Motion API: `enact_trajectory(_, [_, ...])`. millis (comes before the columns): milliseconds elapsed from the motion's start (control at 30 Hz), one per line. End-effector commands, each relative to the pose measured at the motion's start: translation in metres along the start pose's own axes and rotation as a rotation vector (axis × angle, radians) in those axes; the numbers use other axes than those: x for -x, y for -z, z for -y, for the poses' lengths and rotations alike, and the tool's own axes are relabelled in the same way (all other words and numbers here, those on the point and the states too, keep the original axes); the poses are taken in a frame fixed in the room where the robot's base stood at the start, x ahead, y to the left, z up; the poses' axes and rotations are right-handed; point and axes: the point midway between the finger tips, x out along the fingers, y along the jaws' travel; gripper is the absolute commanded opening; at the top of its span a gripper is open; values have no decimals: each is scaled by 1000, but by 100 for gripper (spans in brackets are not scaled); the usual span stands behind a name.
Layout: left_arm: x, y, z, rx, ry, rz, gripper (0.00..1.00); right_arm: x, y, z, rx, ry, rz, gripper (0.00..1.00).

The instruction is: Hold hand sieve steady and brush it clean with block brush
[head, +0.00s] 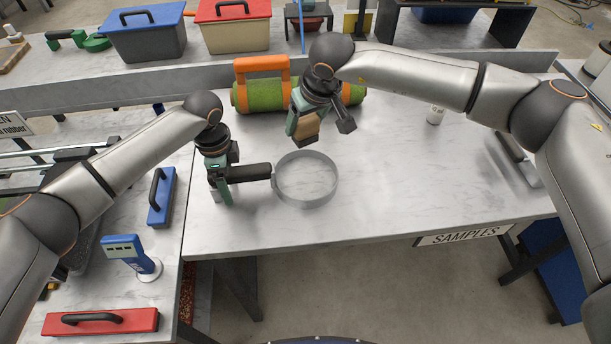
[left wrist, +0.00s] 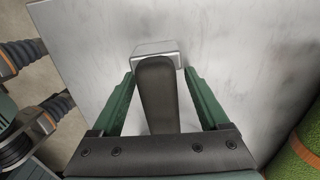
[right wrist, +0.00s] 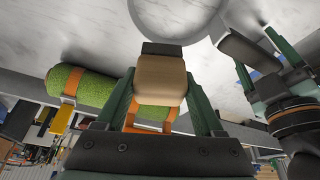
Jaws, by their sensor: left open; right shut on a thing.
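The hand sieve (head: 306,203) lies on the marble table, a round grey metal ring with a dark handle (head: 252,172) pointing left. My left gripper (head: 226,184) is open at the handle's end. In the left wrist view the handle (left wrist: 157,95) lies between the two open fingers, with a gap on both sides. My right gripper (head: 316,130) is shut on the block brush (head: 306,130), a wooden block with dark bristles. It holds the brush above the table, just behind the sieve. In the right wrist view the brush (right wrist: 162,78) sits between the fingertips, near the sieve (right wrist: 178,22).
A green turf roll with an orange strap (head: 263,96) lies behind the brush.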

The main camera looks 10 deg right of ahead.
Motion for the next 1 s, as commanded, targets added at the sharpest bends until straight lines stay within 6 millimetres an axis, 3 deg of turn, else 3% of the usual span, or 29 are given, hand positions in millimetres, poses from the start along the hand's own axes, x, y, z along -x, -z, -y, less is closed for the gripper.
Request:
enact_trajectory(267, [13,1,1,-2,2,-2,78,0,0,0,0,0,-1,25])
enact_trajectory(700, [99,0,1,0,3,-2,78,0,0,0,0,0,-1,25])
enact_trajectory(1000, [120,0,0,0,0,0,78,0,0,0,0,0,-1,25])
